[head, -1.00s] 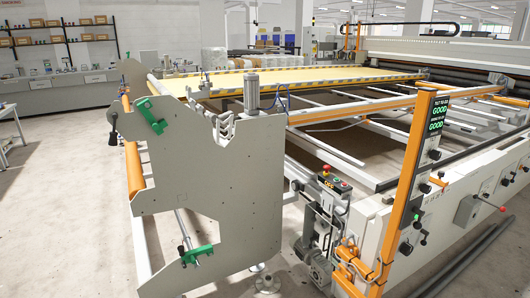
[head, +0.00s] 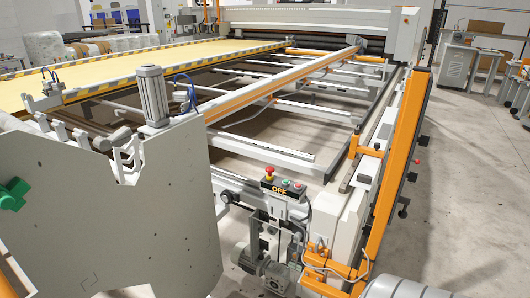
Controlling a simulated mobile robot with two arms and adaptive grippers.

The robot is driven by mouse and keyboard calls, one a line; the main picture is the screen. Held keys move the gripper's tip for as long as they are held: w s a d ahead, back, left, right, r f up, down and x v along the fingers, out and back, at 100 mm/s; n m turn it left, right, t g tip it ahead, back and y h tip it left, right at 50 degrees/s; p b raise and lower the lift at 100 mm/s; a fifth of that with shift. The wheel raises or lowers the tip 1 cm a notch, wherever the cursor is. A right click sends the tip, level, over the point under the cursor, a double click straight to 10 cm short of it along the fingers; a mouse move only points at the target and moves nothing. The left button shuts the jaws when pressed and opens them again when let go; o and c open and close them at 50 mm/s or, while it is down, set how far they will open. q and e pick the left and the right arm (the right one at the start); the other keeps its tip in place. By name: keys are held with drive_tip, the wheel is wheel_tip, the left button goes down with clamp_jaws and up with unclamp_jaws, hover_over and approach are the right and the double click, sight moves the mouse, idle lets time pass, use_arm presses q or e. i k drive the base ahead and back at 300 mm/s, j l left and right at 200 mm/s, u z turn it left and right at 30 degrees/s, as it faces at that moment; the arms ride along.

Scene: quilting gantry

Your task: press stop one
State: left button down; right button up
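A small control box (head: 282,190) stands on the near end of the machine, right of the large grey side plate. A red mushroom-shaped button (head: 269,172) rises from its left end. Smaller buttons, one of them green (head: 286,182), sit to its right on the top. The box front shows "OFF" in yellow letters. I cannot read any label that names this button as stop one. Neither of my grippers shows in the head view.
The grey side plate (head: 150,205) with a motor cylinder (head: 152,95) blocks the left. An orange post (head: 398,150) with knobs stands at the right. A gearbox and motor (head: 262,262) hang below the box. Open floor (head: 460,190) lies to the right.

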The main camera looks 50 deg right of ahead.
sight(269, 170)
drive_tip(key=i+l+z, duration=0.15)
drive_tip(key=i+z, duration=0.15)
drive_tip(key=z, duration=0.15)
drive_tip(key=i+z, duration=0.3)
drive_tip(key=z, duration=0.15)
drive_tip(key=i+z, duration=0.4)
drive_tip(key=i+j+z, duration=0.1)
drive_tip(key=z, duration=0.35)
drive_tip(key=i+j+z, duration=0.1)
drive_tip(key=i+z, duration=0.25)
drive_tip(key=i, duration=0.1)
